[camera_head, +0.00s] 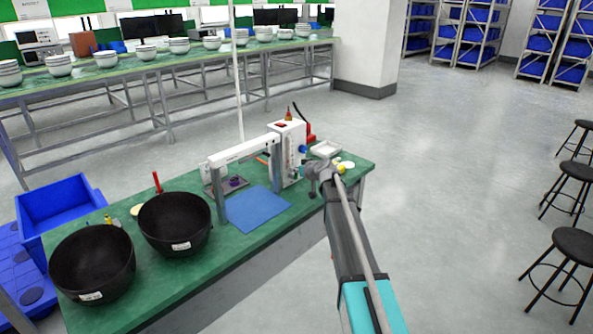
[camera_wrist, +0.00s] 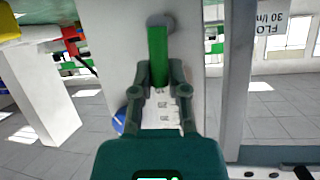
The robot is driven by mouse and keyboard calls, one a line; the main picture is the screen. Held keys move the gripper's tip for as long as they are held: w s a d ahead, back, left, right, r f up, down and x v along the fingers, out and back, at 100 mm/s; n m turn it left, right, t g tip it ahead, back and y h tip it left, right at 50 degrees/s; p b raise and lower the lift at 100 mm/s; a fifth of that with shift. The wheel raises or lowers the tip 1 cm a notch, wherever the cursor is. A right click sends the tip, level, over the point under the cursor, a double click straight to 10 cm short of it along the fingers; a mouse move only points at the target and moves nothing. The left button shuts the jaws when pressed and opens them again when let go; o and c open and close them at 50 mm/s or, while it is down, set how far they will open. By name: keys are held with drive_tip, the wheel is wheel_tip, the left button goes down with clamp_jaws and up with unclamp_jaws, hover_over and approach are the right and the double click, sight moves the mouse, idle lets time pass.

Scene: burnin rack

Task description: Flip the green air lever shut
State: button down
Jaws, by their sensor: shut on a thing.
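In the wrist view the green air lever (camera_wrist: 158,52) is a straight green bar running down from a round grey pivot (camera_wrist: 160,20) on a pale panel. My gripper (camera_wrist: 159,76) has one finger on each side of the lever's lower end and is shut on it. In the head view my gripper (camera_head: 304,172) is at the right side of the white box-shaped unit (camera_head: 285,142) on the green bench. I cannot make out the lever in the head view.
A white frame (camera_head: 240,150) adjoins the unit, with a blue mat (camera_head: 256,208) before it. Two black bowls (camera_head: 174,222) stand at the bench's left part. A white tray (camera_head: 326,149) and small yellow items lie close to my gripper. Open floor (camera_head: 450,190) lies to the right.

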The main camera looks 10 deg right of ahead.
drive_tip(key=shift+w+d+f+m+g+y, duration=0.15)
drive_tip(key=shift+w+d+m+g+y, duration=0.1)
drive_tip(key=shift+d+m+g+y, duration=0.25)
drive_tip(key=shift+w+d+f+m+g+y, duration=0.2)
drive_tip(key=shift+m+y, duration=0.1)
drive_tip(key=shift+m, duration=0.4)
drive_tip(key=shift+w+d+f+m+g+y+b, duration=0.2)
drive_tip(key=shift+f+m+g+y+b, duration=0.15)
drive_tip(key=shift+m, duration=0.25)
drive_tip(key=shift+w+d+f+m+g+y+b, duration=0.15)
drive_tip(key=shift+d+m+g+y+b, duration=0.1)
drive_tip(key=shift+m+y+b, duration=0.25)
drive_tip(key=m+b, duration=0.1)
drive_tip(key=f+m+y+b, duration=0.1)
drive_tip(key=m+y+b, duration=0.1)
drive_tip(key=shift+w+d+f+m+g+y, duration=0.25)
drive_tip(key=shift+d+f+m+g, duration=0.1)
drive_tip(key=shift+m+g, duration=0.05)
drive_tip(key=shift+f+m+y+b, duration=0.45)
drive_tip(key=shift+m+b, duration=0.35)
drive_tip(key=shift+b, duration=0.4)
drive_tip(key=shift+m+y+b, duration=0.55)
drive_tip(key=shift+m+b, duration=0.05)
drive_tip(key=c, duration=0.6)
unclamp_jaws()
drive_tip(key=shift+w, duration=0.1)
drive_tip(key=shift+c, duration=0.2)
